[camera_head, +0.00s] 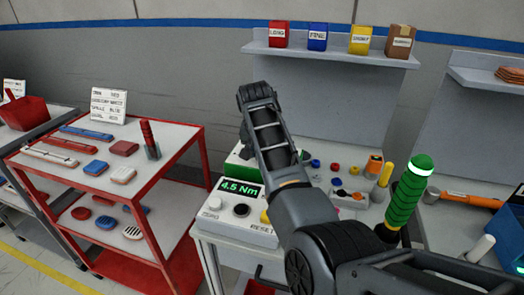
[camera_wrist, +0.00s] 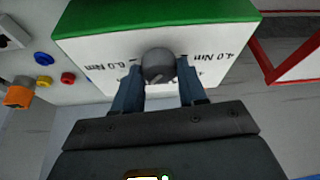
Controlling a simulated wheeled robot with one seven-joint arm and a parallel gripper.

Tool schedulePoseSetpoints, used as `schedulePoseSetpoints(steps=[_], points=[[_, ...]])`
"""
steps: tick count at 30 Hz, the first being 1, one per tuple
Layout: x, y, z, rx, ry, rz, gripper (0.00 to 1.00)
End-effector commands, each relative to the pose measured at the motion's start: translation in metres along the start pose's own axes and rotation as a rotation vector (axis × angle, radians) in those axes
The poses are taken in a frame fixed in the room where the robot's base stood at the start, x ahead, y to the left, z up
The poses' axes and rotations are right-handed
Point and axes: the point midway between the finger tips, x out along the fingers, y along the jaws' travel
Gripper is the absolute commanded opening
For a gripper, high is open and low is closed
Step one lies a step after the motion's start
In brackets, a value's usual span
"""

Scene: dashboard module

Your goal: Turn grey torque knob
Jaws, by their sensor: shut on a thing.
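The panel below the display has a white button (camera_head: 215,203) and a black button (camera_head: 241,210). A green-handled tool (camera_head: 408,195) stands upright to the right of my arm. A red cart (camera_head: 190,150) with several parts stands at the left.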

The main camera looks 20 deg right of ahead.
Motion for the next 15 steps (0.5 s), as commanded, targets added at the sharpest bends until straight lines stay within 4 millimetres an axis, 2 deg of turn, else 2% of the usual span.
schedulePoseSetpoints(steps=[15], points=[[-0.0005,-0.0002,-0.0009,0.031,0.002,0.013,0.11]])
